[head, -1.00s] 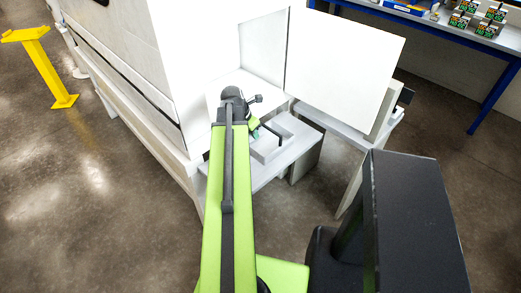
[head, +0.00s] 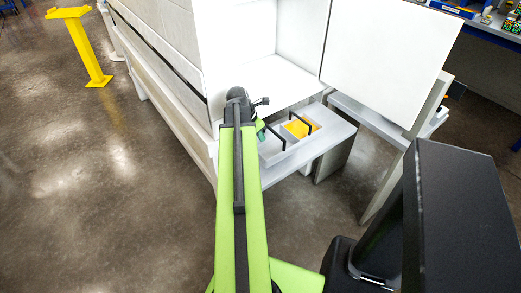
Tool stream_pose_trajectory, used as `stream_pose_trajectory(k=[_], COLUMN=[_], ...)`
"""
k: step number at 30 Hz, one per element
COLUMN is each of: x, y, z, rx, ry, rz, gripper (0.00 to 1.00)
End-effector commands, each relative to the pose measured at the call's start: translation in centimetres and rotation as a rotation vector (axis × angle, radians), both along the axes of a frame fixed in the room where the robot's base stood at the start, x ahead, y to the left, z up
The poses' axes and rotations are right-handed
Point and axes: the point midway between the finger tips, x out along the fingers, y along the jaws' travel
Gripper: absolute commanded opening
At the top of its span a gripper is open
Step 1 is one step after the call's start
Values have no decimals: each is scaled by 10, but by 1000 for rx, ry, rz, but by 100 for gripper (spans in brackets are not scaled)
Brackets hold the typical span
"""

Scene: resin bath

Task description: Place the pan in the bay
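A pale grey pan (head: 272,150) sits low on a white ledge below the cabinet opening. It has two black handles, and yellow contents (head: 300,127) show inside it. The likely bay is the white cabinet opening (head: 270,80) above and behind the pan, with its door (head: 385,55) swung open to the right. My green arm reaches forward to the pan's left side. My gripper (head: 263,131) is mostly hidden behind the arm's end, close to the nearer handle. I cannot tell whether it touches the handle or whether its fingers are open.
The white ledge (head: 325,143) has a bare part right of the pan. A grey-white stand (head: 392,165) is under the door at right. A yellow post (head: 85,45) stands at far left, and a blue workbench (head: 485,25) at upper right. The floor at left is clear.

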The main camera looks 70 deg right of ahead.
Motion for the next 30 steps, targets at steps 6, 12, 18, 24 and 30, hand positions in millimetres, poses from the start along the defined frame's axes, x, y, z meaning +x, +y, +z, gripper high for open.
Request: stream_pose_trajectory(k=[6, 12, 18, 24, 30], x=[9, 8, 8, 8, 8], y=[-1, -1, -1, -1, -1], z=[-5, -35, -46, -46, -47], rx=[0, 0, 0, 0, 0], ry=[1, 1, 1, 0, 0], rz=[0, 0, 0, -1, -1], gripper=[0, 0, 0, 0, 17])
